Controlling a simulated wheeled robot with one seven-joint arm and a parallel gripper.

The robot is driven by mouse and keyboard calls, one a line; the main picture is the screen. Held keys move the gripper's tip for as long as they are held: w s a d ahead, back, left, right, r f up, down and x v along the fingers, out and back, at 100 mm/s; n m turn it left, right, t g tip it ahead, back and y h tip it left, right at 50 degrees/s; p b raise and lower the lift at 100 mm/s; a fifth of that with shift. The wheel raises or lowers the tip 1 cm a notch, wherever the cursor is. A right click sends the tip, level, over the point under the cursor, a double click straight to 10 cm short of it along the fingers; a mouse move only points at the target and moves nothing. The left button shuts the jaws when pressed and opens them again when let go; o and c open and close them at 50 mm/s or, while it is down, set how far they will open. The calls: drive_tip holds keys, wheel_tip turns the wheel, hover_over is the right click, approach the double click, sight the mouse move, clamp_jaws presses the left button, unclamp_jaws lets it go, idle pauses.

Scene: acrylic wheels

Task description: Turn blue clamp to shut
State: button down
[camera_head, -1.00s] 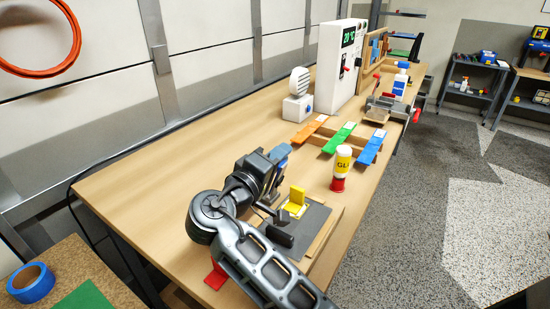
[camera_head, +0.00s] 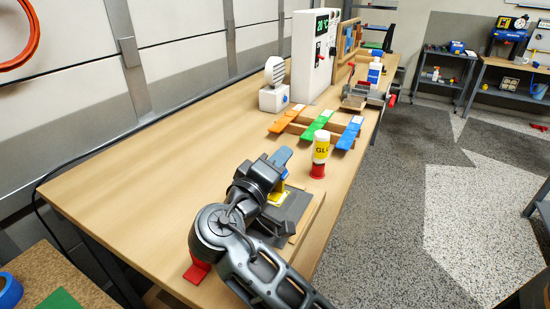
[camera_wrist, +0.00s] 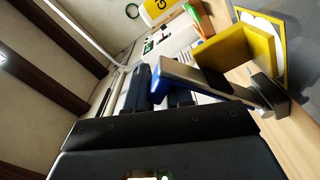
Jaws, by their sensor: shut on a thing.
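The blue clamp (camera_wrist: 190,78) shows in the wrist view as a lever with a blue side and a pale grey face. Its end lies between the dark fingers of my gripper (camera_wrist: 160,92), which is shut on it. The lever runs right toward a yellow block (camera_wrist: 240,52), with a dark grey piece at its far end. In the head view, the clamp's blue part (camera_head: 281,157) rises beside my gripper (camera_head: 272,180). My gripper and arm partly hide the yellow block (camera_head: 276,196) and the dark grey plate (camera_head: 297,207).
A yellow-labelled glue bottle (camera_head: 321,150) stands on a red base just beyond the plate. Orange (camera_head: 286,119), green (camera_head: 318,125) and blue (camera_head: 349,134) strips lie farther back. A white panel box (camera_head: 312,60) stands behind. The table's left side is clear.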

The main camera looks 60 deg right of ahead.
drive_tip(key=shift+s+d+r, duration=0.1)
drive_tip(key=shift+s+r, duration=0.1)
drive_tip(key=shift+s, duration=0.1)
drive_tip(key=c, duration=1.2)
unclamp_jaws()
drive_tip(key=shift+s, duration=0.1)
drive_tip(key=shift+o, duration=0.2)
drive_tip(key=shift+a+f, duration=0.1)
drive_tip(key=shift+a, duration=0.15)
drive_tip(key=a+b, duration=0.1)
drive_tip(key=a, duration=0.6)
drive_tip(key=shift+a, duration=0.3)
